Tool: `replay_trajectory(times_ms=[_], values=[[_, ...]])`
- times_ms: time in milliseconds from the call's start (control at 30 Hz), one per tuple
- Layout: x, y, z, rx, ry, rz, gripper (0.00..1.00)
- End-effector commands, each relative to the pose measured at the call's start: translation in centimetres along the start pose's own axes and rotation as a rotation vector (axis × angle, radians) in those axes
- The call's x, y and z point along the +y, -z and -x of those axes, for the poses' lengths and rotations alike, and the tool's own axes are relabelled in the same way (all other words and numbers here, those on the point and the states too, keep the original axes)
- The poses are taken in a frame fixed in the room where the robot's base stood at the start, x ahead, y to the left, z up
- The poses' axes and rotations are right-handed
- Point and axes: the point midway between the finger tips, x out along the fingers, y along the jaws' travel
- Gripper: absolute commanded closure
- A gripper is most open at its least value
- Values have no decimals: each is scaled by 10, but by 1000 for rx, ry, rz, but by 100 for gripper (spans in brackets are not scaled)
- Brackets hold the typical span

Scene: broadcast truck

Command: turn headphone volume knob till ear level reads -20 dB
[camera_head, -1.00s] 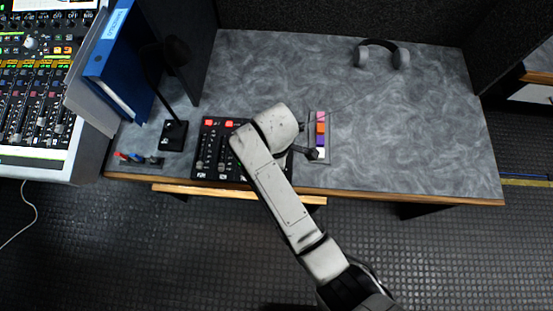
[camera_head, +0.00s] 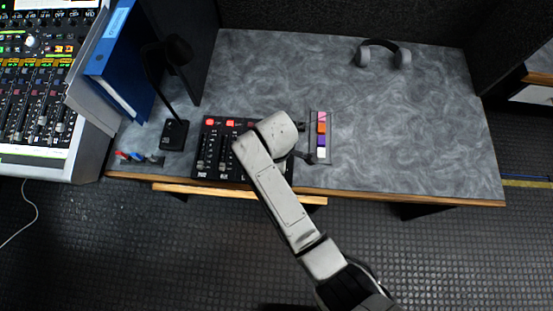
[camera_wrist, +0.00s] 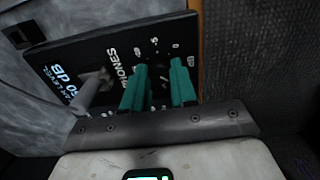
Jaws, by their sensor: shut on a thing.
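In the wrist view, a black panel (camera_wrist: 85,48) carries white lettering ending in "HONES", with a scale of small white marks. Pale text on it reads "LEVEL", with a partly covered figure that looks like "50 dB"; I cannot tell its sign. My gripper (camera_wrist: 158,82) has teal fingers straddling the spot inside the scale and is shut on the headphone volume knob, which the fingers mostly hide. A grey cylinder (camera_wrist: 93,92) stands left of the fingers, partly covering the text. In the head view my arm hides the gripper and knob.
A black fader unit (camera_head: 208,165) with red buttons lies left of my arm. A strip of coloured blocks (camera_head: 321,128) lies to its right. Headphones (camera_head: 383,53) rest at the back. A microphone base (camera_head: 174,135) and blue binder (camera_head: 118,62) stand left. The right of the desk (camera_head: 430,130) is clear.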

Motion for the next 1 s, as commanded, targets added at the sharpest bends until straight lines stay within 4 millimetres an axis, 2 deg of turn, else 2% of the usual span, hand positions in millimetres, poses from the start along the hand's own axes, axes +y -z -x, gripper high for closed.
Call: replay_trajectory(times_ms=[167, 467, 1000], values=[[0, 0, 0, 0, 0, 0, 100], [0, 0, 1, -1, 1, -41, 100], [0, 0, 2, -1, 1, -380, 100]])
